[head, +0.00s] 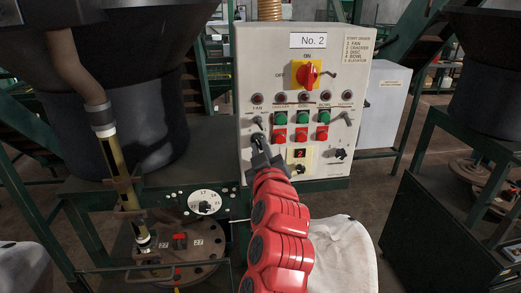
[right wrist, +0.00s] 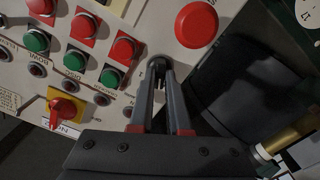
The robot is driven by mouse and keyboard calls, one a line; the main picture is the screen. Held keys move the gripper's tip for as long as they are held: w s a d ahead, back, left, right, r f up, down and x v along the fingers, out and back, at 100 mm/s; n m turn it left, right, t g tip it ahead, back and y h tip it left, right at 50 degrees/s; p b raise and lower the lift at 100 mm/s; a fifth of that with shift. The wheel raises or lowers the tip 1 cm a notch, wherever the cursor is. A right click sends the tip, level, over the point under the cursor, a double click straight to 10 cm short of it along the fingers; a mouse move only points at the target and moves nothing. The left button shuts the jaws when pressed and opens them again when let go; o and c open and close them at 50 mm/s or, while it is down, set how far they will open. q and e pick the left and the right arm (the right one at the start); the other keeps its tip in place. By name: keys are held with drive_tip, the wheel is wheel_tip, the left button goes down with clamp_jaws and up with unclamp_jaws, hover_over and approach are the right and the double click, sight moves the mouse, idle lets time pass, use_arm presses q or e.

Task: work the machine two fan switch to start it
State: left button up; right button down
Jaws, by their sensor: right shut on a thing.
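The grey control panel marked No. 2 (head: 272,75) stands upright in front of me in the head view. The black fan switch (head: 257,121) sits in the left column, below the lamp over the FAN label. My right gripper (head: 259,137) reaches up to it from below. In the right wrist view, my right gripper's fingers (right wrist: 160,78) are shut on the dark knob of the fan switch (right wrist: 158,63), one finger on each side. The fingers partly hide the knob, so its exact turn is hard to tell. My left gripper is not in view.
The red main switch on a yellow plate (head: 306,74) is above, its handle upright toward ON. Green and red buttons (head: 302,126) are to the right. A large red button (right wrist: 197,24) is close to the fingers. A dark hopper (head: 130,130) stands left.

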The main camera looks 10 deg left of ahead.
drive_tip(key=m+b, duration=0.1)
drive_tip(key=m, duration=0.2)
drive_tip(key=shift+f, duration=0.1)
drive_tip(key=m+b, duration=0.1)
drive_tip(key=m, duration=0.1)
drive_tip(key=shift+m+b, duration=0.3)
drive_tip(key=shift+m, duration=0.1)
drive_tip(key=shift+m+b, duration=0.3)
drive_tip(key=shift+m, duration=2.4)
drive_tip(key=c, duration=0.9)
unclamp_jaws()
drive_tip(key=shift+d, duration=0.1)
drive_tip(key=shift+b, duration=0.3)
